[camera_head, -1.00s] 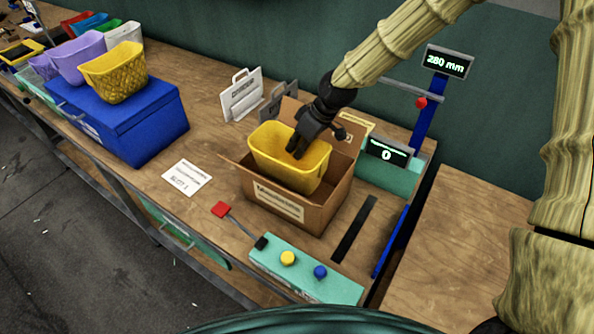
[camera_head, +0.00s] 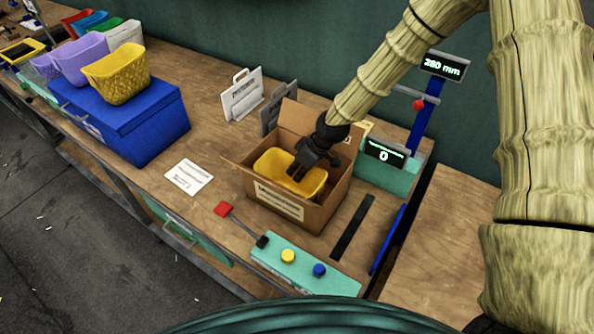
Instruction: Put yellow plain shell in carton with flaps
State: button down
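The yellow plain shell (camera_head: 272,162) is a smooth open tub. It sits down inside the carton with flaps (camera_head: 262,205), with its rim near the height of the carton's walls. My gripper (camera_head: 297,175) is black and reaches down into the shell's opening from the upper right. I cannot tell whether its fingers still touch the shell's wall or are spread. The shell's base is hidden by the carton.
A blue box (camera_head: 140,120) at the left bears a yellow woven basket (camera_head: 116,76) and a purple one (camera_head: 80,58).

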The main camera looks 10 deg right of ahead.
jog(key=shift+f, duration=0.25)
jog(key=shift+f, duration=0.15)
jog(key=c, duration=1.6)
grip_release()
jog(key=shift+c, duration=0.2)
jog(key=shift+r, duration=0.25)
jog(key=b+v, duration=0.3)
jog(key=v, duration=0.9)
jog(key=shift+b, duration=0.4)
jog(key=shift+f, duration=0.1)
